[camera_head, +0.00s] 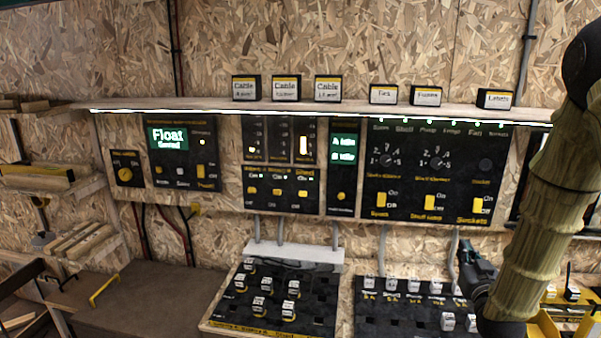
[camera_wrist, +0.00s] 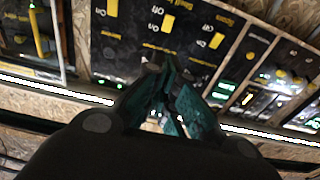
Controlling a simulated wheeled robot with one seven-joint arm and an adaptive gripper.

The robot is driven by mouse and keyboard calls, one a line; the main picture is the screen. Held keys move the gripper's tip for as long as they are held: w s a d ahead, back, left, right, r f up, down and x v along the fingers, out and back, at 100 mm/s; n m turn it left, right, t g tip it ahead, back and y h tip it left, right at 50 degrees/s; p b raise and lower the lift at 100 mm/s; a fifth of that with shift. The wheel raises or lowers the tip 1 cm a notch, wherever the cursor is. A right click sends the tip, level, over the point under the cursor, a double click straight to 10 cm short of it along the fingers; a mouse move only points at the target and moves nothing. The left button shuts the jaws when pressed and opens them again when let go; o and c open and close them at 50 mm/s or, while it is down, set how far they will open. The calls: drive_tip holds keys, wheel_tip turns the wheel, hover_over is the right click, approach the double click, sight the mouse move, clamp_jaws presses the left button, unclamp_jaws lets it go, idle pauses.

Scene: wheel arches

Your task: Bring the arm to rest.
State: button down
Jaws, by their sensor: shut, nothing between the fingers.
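My gripper (camera_head: 465,248) is at the lower right in the head view, at the end of my raised arm. I cannot tell how far the fingertips are from the panel.
A shelf with a lit strip (camera_head: 330,114) runs above the panels and carries several label boxes (camera_head: 328,89). Sloped boards with switches (camera_head: 270,299) stand below. A brown bench (camera_head: 150,300) with a yellow handle (camera_head: 104,289) is at the left. My arm hides part of the right side.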

drive_tip(key=s+a+f+g+y, duration=0.1)
drive_tip(key=s+a+f+g, duration=0.3)
drive_tip(key=f, duration=0.6)
drive_tip(key=s+a+f+n+g, duration=0.1)
drive_tip(key=s+a+f+g, duration=0.15)
drive_tip(key=s+f, duration=0.55)
drive_tip(key=s+a+f+g+y, duration=0.1)
drive_tip(key=s+a+f+g, duration=0.2)
drive_tip(key=f, duration=0.9)
drive_tip(key=s+a+f+g, duration=0.3)
drive_tip(key=s+f, duration=0.2)
drive_tip(key=s, duration=0.4)
drive_tip(key=s+a+f+g+y, duration=0.1)
drive_tip(key=s+f, duration=0.4)
drive_tip(key=s, duration=0.5)
drive_tip(key=s+a+f+g, duration=0.4)
drive_tip(key=s+a+f, duration=0.1)
drive_tip(key=s, duration=0.5)
drive_tip(key=shift+a+n+g, duration=0.3)
drive_tip(key=shift+a+g, duration=0.05)
drive_tip(key=shift+a, duration=0.2)
